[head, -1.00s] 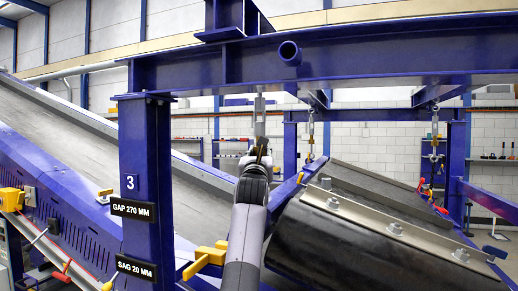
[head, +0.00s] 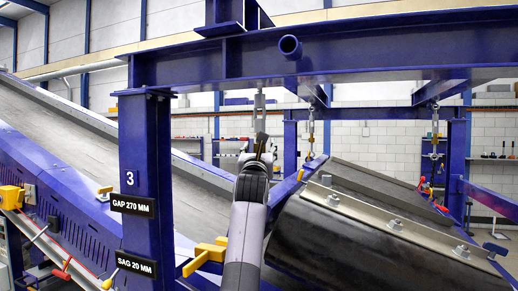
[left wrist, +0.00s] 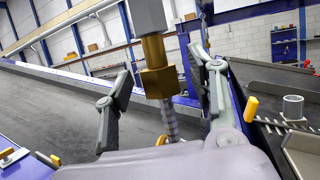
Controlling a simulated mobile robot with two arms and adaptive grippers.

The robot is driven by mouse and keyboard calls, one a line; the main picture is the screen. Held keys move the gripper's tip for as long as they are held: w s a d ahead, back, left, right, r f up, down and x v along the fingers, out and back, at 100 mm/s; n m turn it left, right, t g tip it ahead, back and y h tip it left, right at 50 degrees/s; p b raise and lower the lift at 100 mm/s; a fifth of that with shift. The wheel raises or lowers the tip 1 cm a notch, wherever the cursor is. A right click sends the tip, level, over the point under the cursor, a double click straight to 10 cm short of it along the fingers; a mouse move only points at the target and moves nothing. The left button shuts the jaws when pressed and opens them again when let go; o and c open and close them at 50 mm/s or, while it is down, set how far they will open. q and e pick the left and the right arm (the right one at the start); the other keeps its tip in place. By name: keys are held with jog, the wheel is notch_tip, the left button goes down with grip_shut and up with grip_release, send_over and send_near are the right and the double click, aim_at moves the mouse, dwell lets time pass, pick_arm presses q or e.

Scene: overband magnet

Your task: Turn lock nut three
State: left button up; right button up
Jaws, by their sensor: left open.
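The lock nut (left wrist: 157,68) is a brass hexagonal nut in the left wrist view. It sits under a grey square body on a threaded rod (left wrist: 170,122). In the head view the hanger (head: 259,112) hangs from the blue beam beside the post marked 3; my gripper covers its lower part. My left gripper (head: 260,148) is at the hanger. In the left wrist view the left gripper (left wrist: 162,92) is open, with one finger on each side of the nut and rod. Gaps show between the fingers and the nut. My right gripper is not in view.
The blue post (head: 147,200) carries signs reading GAP 270 MM and SAG 20 MM. A large dark drum-like magnet unit (head: 340,245) with a bolted edge lies to the right of my arm. A yellow handle (head: 205,258) is close to its left. The sloping conveyor belt (head: 75,140) runs behind.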

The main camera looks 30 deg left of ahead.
pick_arm(q)
jog(key=s+d+b, duration=0.3)
jog(key=s, duration=0.2)
jog(key=shift+s+d, duration=0.2)
jog(key=shift+s, duration=0.2)
dwell(0.4)
jog(key=o, duration=0.6)
jog(key=shift+c, duration=0.2)
jog(key=v, duration=1.2)
jog(key=shift+a, duration=0.1)
